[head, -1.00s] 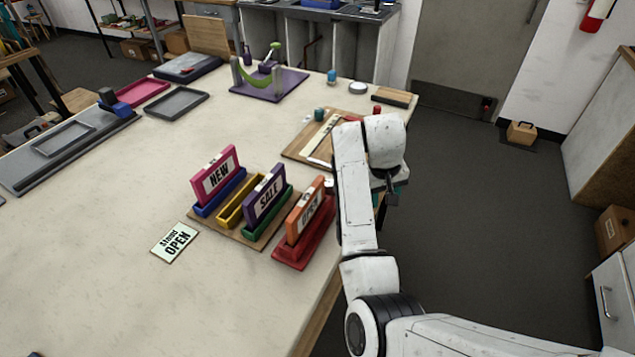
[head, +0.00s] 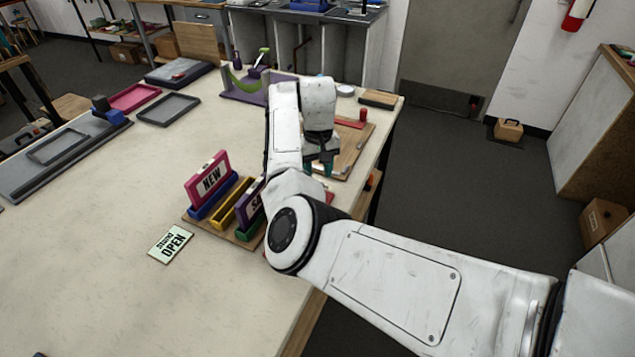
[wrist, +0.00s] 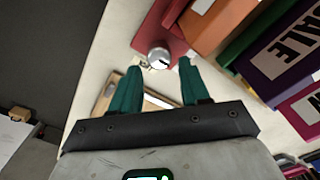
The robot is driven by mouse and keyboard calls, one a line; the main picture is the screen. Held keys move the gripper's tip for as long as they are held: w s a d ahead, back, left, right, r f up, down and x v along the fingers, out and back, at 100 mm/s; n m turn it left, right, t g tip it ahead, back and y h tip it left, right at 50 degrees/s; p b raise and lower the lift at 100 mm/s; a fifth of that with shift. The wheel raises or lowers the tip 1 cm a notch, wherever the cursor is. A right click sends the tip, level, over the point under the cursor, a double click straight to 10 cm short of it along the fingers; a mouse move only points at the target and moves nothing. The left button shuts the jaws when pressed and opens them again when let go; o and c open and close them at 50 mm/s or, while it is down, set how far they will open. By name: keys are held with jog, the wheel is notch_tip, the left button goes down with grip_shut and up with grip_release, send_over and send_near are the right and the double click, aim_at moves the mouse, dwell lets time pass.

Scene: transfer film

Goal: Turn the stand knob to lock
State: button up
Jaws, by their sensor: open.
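In the wrist view a round silver knob (wrist: 158,58) with a dark mark on its face sits at the end of the red stand (wrist: 153,34). The orange sign (wrist: 222,22) stands in that red stand. My gripper (wrist: 160,66) has its two teal fingers apart, one on each side of the knob in the picture; I cannot tell whether they touch it. In the head view my gripper (head: 322,168) hangs near the table's right edge. My arm hides most of the red stand there.
A wooden base (head: 203,222) carries the pink NEW sign (head: 207,178), an empty yellow holder (head: 231,203) and the purple SALE sign (head: 247,203). A "Stand OPEN" card (head: 171,244) lies in front. A wooden board (head: 352,150) lies beyond my gripper.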

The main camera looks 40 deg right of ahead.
jog(key=shift+f, duration=2.65)
jog(key=shift+c, duration=0.3)
jog(key=c, duration=0.7)
